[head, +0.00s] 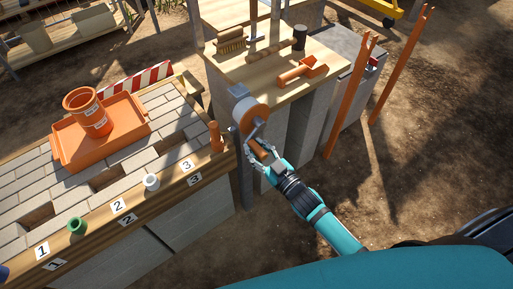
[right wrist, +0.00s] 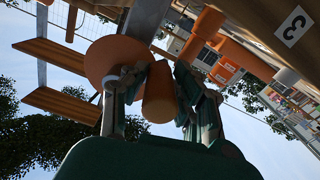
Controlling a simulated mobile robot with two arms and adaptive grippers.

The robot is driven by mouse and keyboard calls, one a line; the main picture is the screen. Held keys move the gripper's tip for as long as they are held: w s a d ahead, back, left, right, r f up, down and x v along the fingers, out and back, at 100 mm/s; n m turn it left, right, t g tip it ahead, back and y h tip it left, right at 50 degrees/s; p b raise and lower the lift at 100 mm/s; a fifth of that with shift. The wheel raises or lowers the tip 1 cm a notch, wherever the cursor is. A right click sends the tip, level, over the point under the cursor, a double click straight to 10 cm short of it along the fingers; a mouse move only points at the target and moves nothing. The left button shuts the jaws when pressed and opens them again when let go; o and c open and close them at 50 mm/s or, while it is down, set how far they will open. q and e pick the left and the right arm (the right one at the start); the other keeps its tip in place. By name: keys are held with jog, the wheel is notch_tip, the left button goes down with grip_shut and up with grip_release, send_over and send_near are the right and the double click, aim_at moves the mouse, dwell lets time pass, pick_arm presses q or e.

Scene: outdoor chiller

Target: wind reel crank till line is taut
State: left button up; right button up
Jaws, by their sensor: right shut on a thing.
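The reel (head: 251,113) is a round orange-tan drum on a grey post beside the wooden bench. Its disc also shows in the right wrist view (right wrist: 101,62). The crank handle (right wrist: 160,95) is a short orange-brown cylinder below the reel. My right gripper (head: 259,150) is shut on the crank handle, with fingers on both sides of it in the right wrist view. The line is too thin to make out, so I cannot tell if it is taut.
The paved bench at left holds an orange tray (head: 62,150) with orange buckets (head: 90,112), a white cup (head: 151,182), a green cup (head: 77,226) and an orange peg (head: 216,137). Orange posts (head: 348,95) stand at right.

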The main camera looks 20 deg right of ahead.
aim_at(252, 145)
jog(key=shift+r, duration=0.1)
grip_shut()
